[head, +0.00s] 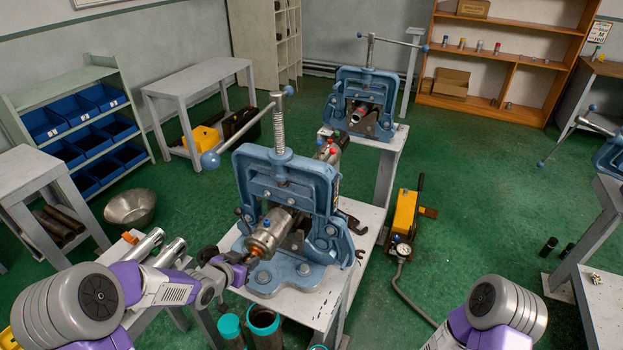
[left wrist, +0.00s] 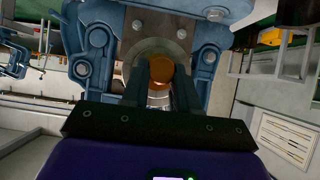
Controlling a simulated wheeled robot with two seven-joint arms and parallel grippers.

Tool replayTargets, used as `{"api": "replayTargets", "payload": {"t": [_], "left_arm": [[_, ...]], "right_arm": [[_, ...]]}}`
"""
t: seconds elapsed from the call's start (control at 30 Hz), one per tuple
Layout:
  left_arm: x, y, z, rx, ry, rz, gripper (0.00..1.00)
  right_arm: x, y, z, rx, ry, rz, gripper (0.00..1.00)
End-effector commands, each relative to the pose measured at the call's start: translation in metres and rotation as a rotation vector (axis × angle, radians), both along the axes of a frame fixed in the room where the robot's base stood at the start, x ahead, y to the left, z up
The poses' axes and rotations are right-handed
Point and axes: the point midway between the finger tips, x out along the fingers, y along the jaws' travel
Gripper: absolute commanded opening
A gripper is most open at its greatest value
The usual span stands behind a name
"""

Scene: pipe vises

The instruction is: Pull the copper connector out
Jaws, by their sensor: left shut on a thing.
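The copper connector (left wrist: 161,70) is a round orange-brown piece at the front end of a metal pipe fitting (head: 266,236). The fitting is clamped in the blue pipe vise (head: 283,182) on the nearer white stand. My left gripper (head: 248,259) is at the front end of the fitting, shut on the copper connector. In the left wrist view its two dark fingers (left wrist: 160,88) lie on either side of the connector. The connector is mostly hidden by the gripper in the head view. My right arm shows only at the bottom right, with its gripper out of view.
Teal-rimmed dark cylinders (head: 263,318) stand just below my left gripper. A wrench (head: 350,222) lies at the right of the stand. A second blue vise (head: 361,95) stands behind. A yellow pump (head: 405,213) with a hose and a metal bowl (head: 130,207) are on the green floor.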

Motion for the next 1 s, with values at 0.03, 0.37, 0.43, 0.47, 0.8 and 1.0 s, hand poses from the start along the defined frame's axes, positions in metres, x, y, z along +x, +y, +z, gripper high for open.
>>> {"api": "replayTargets", "payload": {"t": [0.03,0.37,0.43,0.47,0.8,1.0], "left_arm": [[-0.001,0.001,0.000,0.001,0.000,0.001,0.00],[-0.007,0.003,0.000,0.001,0.001,0.001,0.00],[-0.009,0.003,0.000,0.001,0.000,0.001,0.00],[-0.009,0.004,0.000,0.001,0.000,0.001,0.00],[-0.018,0.007,0.000,0.001,0.001,0.001,0.00],[-0.027,0.010,0.000,0.001,0.001,0.001,0.00]], "right_arm": [[0.000,0.000,0.000,0.000,0.000,0.000,0.43],[0.000,0.000,0.001,0.000,0.000,0.000,0.43],[0.000,0.000,0.001,0.000,0.000,0.000,0.43],[0.000,0.000,0.001,0.000,0.000,0.000,0.43],[0.000,0.000,0.002,0.000,0.000,0.000,0.43],[0.000,0.000,0.003,0.000,0.000,0.000,0.43]]}}
